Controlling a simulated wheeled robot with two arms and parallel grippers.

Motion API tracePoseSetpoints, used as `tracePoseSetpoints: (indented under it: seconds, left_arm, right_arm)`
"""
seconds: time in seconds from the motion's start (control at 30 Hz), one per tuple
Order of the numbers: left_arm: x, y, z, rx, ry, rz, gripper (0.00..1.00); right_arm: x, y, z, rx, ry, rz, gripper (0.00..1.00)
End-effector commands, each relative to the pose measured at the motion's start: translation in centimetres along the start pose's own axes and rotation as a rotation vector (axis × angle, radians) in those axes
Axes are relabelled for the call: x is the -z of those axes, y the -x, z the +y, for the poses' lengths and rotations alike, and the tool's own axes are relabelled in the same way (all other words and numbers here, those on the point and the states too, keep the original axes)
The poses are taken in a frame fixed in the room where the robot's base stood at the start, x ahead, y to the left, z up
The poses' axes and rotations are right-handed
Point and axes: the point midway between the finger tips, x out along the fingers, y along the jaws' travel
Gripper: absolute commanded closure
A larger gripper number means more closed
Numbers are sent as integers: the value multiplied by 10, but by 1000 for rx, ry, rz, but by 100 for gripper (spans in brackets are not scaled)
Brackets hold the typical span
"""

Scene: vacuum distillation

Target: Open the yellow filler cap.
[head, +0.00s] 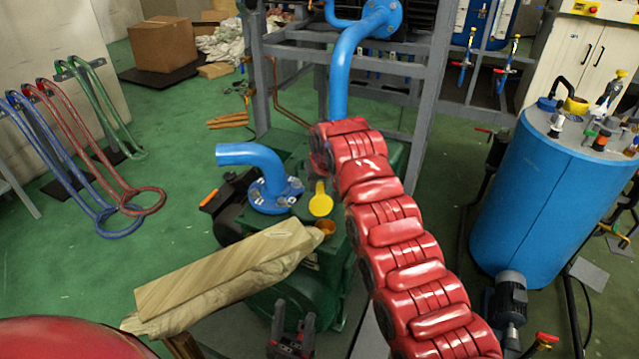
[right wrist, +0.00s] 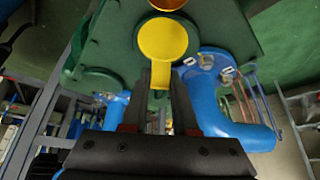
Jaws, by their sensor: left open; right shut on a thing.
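The yellow filler cap (head: 321,204) is a round disc with a narrow tab, above the green machine (head: 318,295). It is off to one side of the copper-coloured filler opening (head: 326,228), which shows uncovered. In the right wrist view the cap (right wrist: 163,40) is face-on, with the opening (right wrist: 168,3) at the top edge. My right gripper (right wrist: 160,78) is shut on the cap's tab; in the head view my red arm hides most of it. My left gripper (head: 291,335) is open and empty, low in front of the machine.
A blue elbow pipe with a bolted flange (head: 272,190) stands left of the cap. A wooden board (head: 225,265) on a wrapped bundle lies in front. A grey frame (head: 262,75) rises behind. A blue tank (head: 545,200) stands at right.

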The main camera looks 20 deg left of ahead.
Motion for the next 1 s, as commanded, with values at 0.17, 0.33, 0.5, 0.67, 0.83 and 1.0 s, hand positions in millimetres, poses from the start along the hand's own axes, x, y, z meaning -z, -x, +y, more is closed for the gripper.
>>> tracePoseSetpoints:
  seconds: [0.17, 0.33, 0.5, 0.67, 0.83, 1.0]
  left_arm:
    - [0, 0, 0, 0, 0, 0, 50]
    - [0, 0, 0, 0, 0, 0, 50]
    - [0, 0, 0, 0, 0, 0, 50]
    - [0, 0, 0, 0, 0, 0, 50]
    - [0, 0, 0, 0, 0, 0, 50]
    - [0, 0, 0, 0, 0, 0, 50]
  right_arm:
    - [1, 0, 0, 0, 0, 4, 100]
    - [0, 0, 0, 0, 0, 3, 100]
    - [0, -1, 0, 0, 0, 3, 100]
    - [0, -1, 0, 0, 0, 1, 46]
    - [0, -1, 0, 0, 0, 0, 43]
    - [0, 0, 0, 0, 0, 0, 43]
